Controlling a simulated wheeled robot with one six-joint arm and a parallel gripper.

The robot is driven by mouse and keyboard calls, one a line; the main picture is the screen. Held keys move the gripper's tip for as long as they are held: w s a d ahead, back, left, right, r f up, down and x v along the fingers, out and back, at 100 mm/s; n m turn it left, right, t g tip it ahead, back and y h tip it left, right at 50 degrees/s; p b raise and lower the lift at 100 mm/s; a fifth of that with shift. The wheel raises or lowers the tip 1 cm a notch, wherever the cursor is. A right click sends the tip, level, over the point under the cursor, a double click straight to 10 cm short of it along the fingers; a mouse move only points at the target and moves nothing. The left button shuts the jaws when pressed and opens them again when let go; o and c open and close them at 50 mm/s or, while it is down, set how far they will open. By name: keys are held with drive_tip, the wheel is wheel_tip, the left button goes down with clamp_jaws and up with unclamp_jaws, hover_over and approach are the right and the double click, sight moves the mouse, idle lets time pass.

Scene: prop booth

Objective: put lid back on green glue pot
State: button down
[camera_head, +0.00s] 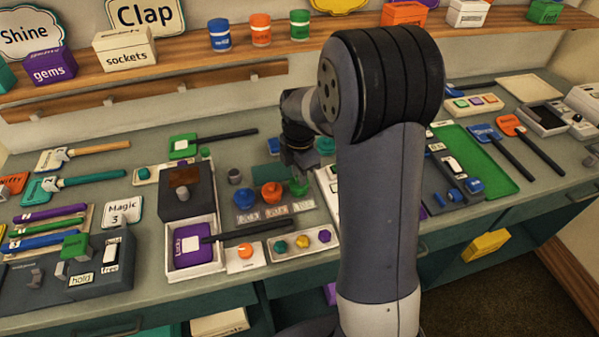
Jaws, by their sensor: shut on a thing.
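A green glue pot (299,188) stands on the counter at the right end of a short row, beside an orange pot (271,193) and a blue pot (248,198). My gripper (300,172) points down directly over the green pot, with its fingers close to the pot's top. It is shut on a small green piece that looks like the lid. The fingers and the matching green hide most of the lid, so I cannot tell whether it touches the pot's rim or how level it is.
Number cards (275,213) lie in front of the pots. A dark box (187,190) and a purple panel with a black handle (193,244) are to the left. A small grey cylinder (235,176) stands nearby. My arm hides the counter right of the pots.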

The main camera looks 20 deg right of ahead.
drive_tip(key=c, duration=1.3)
unclamp_jaws()
drive_tip(key=shift+o, duration=0.2)
drive_tip(key=o, duration=0.4)
drive_tip(key=shift+r, duration=0.1)
drive_tip(key=shift+r+p, duration=2.7)
drive_tip(key=shift+r, duration=0.75)
clamp_jaws()
